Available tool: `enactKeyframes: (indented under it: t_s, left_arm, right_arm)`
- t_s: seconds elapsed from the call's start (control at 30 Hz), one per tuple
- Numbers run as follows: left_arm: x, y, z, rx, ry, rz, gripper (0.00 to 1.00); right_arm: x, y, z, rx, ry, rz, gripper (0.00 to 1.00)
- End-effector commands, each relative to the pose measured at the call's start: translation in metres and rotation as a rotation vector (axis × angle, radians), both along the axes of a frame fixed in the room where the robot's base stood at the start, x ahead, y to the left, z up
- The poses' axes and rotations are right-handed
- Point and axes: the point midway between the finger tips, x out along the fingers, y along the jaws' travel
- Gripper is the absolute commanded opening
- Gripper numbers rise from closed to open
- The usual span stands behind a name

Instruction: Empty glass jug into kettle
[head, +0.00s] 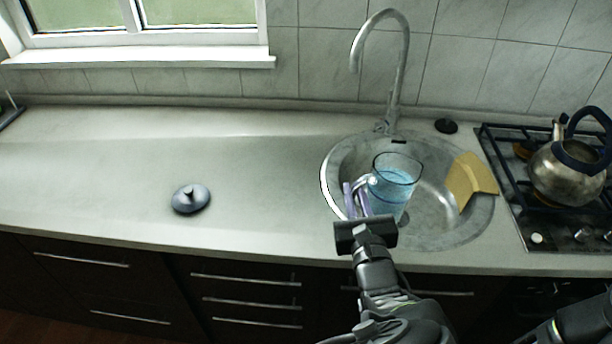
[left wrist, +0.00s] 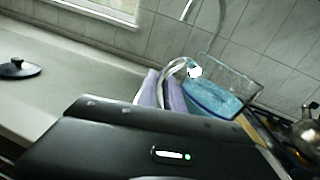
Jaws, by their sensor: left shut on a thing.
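The glass jug (head: 397,185) holds blue liquid and is over the sink basin, roughly upright in the head view. It also shows in the left wrist view (left wrist: 218,98), its handle towards the gripper. My left gripper (head: 357,198) is shut on the jug at its handle side, left of the jug. The metal kettle (head: 560,175) with a dark handle stands on the hob at the right, apart from the jug. Its top opening cannot be made out. Part of my right arm shows at the lower right; its gripper is out of view.
A dark round lid with a knob (head: 190,199) lies on the counter at left. The tall faucet (head: 400,75) rises behind the sink (head: 332,170). A yellow cloth-like piece (head: 472,180) lies at the sink's right side, between jug and kettle. The left counter is mostly clear.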

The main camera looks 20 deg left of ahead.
Motion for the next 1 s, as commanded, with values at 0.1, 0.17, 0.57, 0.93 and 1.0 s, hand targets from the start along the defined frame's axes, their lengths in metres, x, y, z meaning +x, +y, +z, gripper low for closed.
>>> enactKeyframes:
  t_s: [0.1,0.17,0.57,0.93,1.0]
  left_arm:
    - [-0.006,-0.033,0.0,-0.003,-0.005,-0.101,0.0]
    - [-0.009,-0.045,-0.001,-0.004,-0.004,-0.139,0.0]
    - [-0.016,-0.071,-0.003,-0.008,0.0,-0.223,0.0]
    - [-0.016,-0.071,-0.003,-0.008,0.0,-0.221,0.0]
    - [-0.016,-0.071,-0.003,-0.008,0.0,-0.221,0.0]
  right_arm:
    - [0.0,0.0,0.0,0.0,0.0,0.0,0.36]
    - [0.0,0.0,0.0,0.0,0.0,0.0,0.36]
    - [0.0,0.0,0.0,0.0,0.0,0.0,0.36]
    - [0.0,0.0,0.0,0.0,0.0,0.0,0.36]
    - [0.0,0.0,0.0,0.0,0.0,0.0,0.36]
